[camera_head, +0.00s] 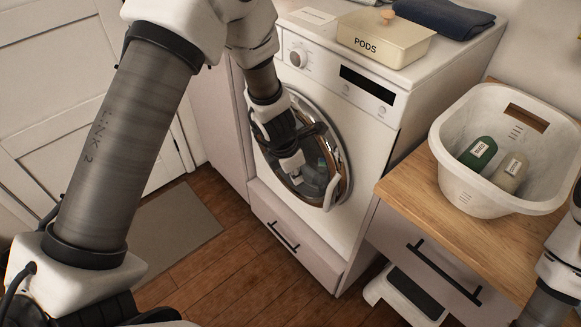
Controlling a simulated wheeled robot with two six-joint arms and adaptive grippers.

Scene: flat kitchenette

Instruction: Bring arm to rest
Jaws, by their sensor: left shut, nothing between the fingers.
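My left arm reaches in from the left, and its gripper (291,163) points down in front of the washing machine's round door (335,160). The gripper is shut and empty. It overlaps the door glass in the picture; I cannot tell whether it touches the door. The door looks closed or nearly so, with its rim partly hidden by the gripper. Part of my right arm (562,255) shows at the right edge, but its gripper is out of the picture.
A box marked PODS (385,38) and a dark folded cloth (445,16) lie on the washing machine (400,88). A white basket (460,190) with a green bottle (478,152) and a beige bottle (510,172) stands on the wooden counter (405,185). A mat (180,228) lies on the floor.

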